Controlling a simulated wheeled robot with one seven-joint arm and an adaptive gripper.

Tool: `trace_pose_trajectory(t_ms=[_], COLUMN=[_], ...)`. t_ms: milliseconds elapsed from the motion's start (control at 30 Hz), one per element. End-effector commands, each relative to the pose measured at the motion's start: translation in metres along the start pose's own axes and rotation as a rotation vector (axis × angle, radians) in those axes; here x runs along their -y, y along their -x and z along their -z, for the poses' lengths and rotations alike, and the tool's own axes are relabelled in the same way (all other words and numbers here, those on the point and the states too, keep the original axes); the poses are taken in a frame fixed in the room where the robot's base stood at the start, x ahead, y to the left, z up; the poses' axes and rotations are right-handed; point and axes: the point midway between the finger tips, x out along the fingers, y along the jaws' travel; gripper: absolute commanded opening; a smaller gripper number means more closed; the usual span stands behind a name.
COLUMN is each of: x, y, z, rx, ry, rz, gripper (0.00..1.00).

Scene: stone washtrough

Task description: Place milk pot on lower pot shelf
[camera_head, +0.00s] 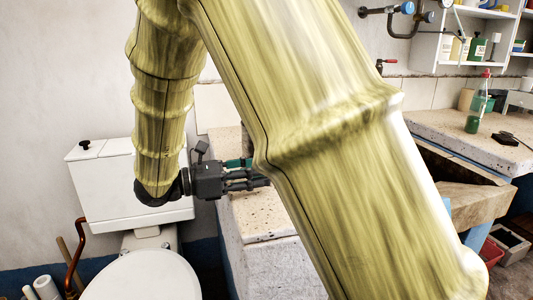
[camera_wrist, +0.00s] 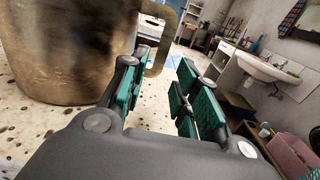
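A large worn, brownish metal pot (camera_wrist: 70,55), likely the milk pot, stands on the speckled stone top at the left of the wrist view. Its looped handle (camera_wrist: 165,45) reaches toward the space between my fingertips. My gripper (camera_wrist: 165,75) is open, with green pads apart on both sides. I cannot tell whether the handle lies between the fingers or just beyond them. In the head view my gripper (camera_head: 246,178) points right at the stone top; its tips and the pot are hidden behind my arm. I cannot identify the lower pot shelf.
The stone trough's top (camera_head: 262,215) lies below my gripper. A white toilet (camera_head: 145,275) with its cistern (camera_head: 130,180) stands at left. A wall shelf (camera_head: 424,50) with bottles and a counter (camera_head: 450,130) are at right. A sink (camera_wrist: 265,70) shows in the wrist view.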

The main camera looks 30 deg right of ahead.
Motion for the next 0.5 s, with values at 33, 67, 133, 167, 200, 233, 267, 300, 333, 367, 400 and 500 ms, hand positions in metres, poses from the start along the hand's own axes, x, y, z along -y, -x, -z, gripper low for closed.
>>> trace_pose_trajectory(t_ms=[33, 67, 133, 167, 200, 233, 267, 300, 333, 367, 400, 500], x=[0.0, 0.0, 0.0, 0.0, 0.0, 0.0, 0.0, 0.0, 0.0, 0.0, 0.0, -0.001], y=[-0.008, -0.011, -0.016, -0.018, -0.02, -0.021, -0.022, -0.024, -0.027, -0.029, -0.033, -0.045], z=[0.001, 0.001, 0.001, 0.001, 0.0, 0.0, 0.0, 0.0, 0.0, 0.001, 0.001, 0.0], rx=[-0.001, -0.001, -0.001, -0.001, -0.001, -0.001, -0.001, -0.001, -0.001, -0.002, -0.002, -0.003], ry=[0.0, 0.0, 0.0, 0.0, 0.0, 0.0, 0.0, 0.0, 0.0, 0.0, 0.0, 0.0], rz=[0.002, 0.002, 0.002, 0.002, 0.002, 0.002, 0.002, 0.003, 0.003, 0.004, 0.005, 0.005], gripper=[0.3, 0.3, 0.3, 0.3, 0.3, 0.3, 0.3, 0.3, 0.3, 0.3, 0.3, 0.3])
